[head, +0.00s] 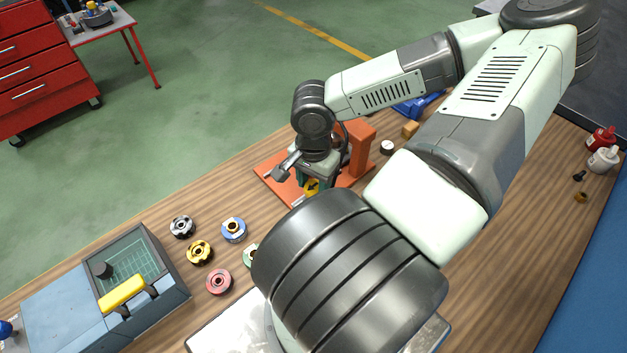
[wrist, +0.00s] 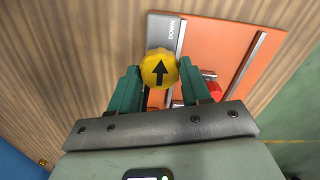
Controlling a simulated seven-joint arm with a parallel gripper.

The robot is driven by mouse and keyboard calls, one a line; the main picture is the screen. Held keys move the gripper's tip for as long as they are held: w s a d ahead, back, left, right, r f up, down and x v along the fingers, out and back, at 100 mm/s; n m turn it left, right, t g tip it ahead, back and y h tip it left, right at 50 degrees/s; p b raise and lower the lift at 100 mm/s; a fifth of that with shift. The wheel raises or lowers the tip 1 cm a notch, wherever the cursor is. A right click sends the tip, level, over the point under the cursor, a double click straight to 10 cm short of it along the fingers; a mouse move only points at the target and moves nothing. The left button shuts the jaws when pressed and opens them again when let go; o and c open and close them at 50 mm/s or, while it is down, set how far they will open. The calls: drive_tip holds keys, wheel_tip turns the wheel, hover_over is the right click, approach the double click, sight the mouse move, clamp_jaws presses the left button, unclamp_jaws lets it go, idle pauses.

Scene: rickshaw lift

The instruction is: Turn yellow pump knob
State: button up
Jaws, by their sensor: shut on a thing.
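The yellow pump knob (wrist: 159,68) is round with a black arrow, which points up in the wrist view. In the head view a small yellow part of it (head: 311,187) shows under my wrist. My gripper (wrist: 160,84) has green fingers on both sides of the knob and is shut on it. A grey plate marked "DOWN" (wrist: 165,28) lies beside the knob. The knob belongs to the orange pump stand (head: 361,150), which stands on the wooden table. My arm hides part of the stand in the head view.
Several round knob-like discs, including a blue one (head: 234,230) and a red one (head: 218,281), lie on the table (head: 150,228) left of the stand. A grey case (head: 60,306) is at the lower left. Red and white bottles (head: 603,158) stand at the right edge.

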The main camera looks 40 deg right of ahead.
sight(313, 185)
idle(0.4)
drive_tip(key=o, duration=1.1)
drive_tip(key=shift+c, duration=0.2)
drive_tip(key=shift+r, duration=0.1)
wheel_tip(313, 185, up, 11)
drive_tip(key=shift+f, duration=0.2)
drive_tip(key=shift+r, duration=0.1)
